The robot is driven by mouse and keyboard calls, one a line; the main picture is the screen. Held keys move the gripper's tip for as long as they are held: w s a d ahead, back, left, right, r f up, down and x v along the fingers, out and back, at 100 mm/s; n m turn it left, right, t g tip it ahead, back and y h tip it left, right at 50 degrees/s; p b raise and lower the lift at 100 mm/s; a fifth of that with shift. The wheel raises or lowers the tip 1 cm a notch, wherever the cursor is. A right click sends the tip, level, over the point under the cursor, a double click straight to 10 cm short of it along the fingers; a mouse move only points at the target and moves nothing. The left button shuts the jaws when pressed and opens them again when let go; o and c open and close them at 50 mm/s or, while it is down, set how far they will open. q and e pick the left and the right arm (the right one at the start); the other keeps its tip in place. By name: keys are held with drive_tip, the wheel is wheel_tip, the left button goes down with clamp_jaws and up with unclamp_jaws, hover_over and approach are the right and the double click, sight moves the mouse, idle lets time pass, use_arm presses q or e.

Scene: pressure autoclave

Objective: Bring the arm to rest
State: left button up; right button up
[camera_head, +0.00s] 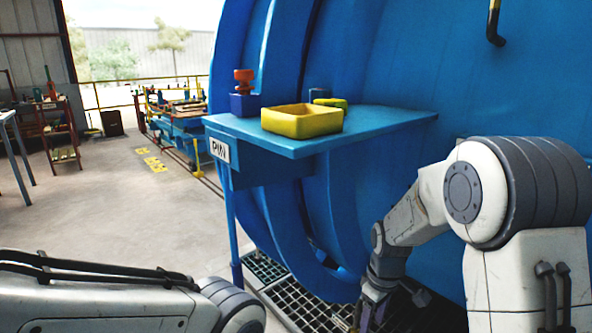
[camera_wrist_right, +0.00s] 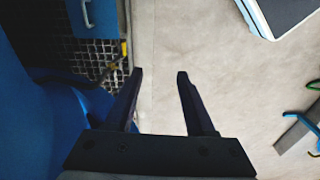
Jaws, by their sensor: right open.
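My right arm reaches in from the right in the head view, folded downward beside the blue vessel. My right gripper (camera_head: 372,318) hangs low near the floor grating, below the shelf. In the right wrist view, the right gripper (camera_wrist_right: 160,75) is open, with its two dark fingers apart and nothing between them but bare floor. My left arm crosses the lower left of the head view; its gripper is out of the picture.
The blue vessel (camera_head: 430,60) fills the right side. Its blue shelf (camera_head: 375,125) bears a yellow tray (camera_head: 300,120), a blue block with an orange-red piece (camera_head: 244,82) and small items. A cart (camera_head: 185,115) stands farther back. Open floor (camera_head: 110,200) lies left.

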drive_tip(key=s+a+r+p, duration=0.5)
drive_tip(key=s+r+p, duration=0.1)
drive_tip(key=r, duration=0.4)
drive_tip(key=s+a+r+p, duration=0.5)
drive_tip(key=s+r, duration=0.1)
drive_tip(key=r, duration=0.4)
drive_tip(key=s+a+r+p, duration=0.2)
drive_tip(key=s+r+p, duration=0.8)
drive_tip(key=s+r, duration=0.3)
drive_tip(key=shift+a+y+p, duration=0.15)
drive_tip(key=shift+y+p, duration=0.2)
drive_tip(key=shift+y, duration=0.05)
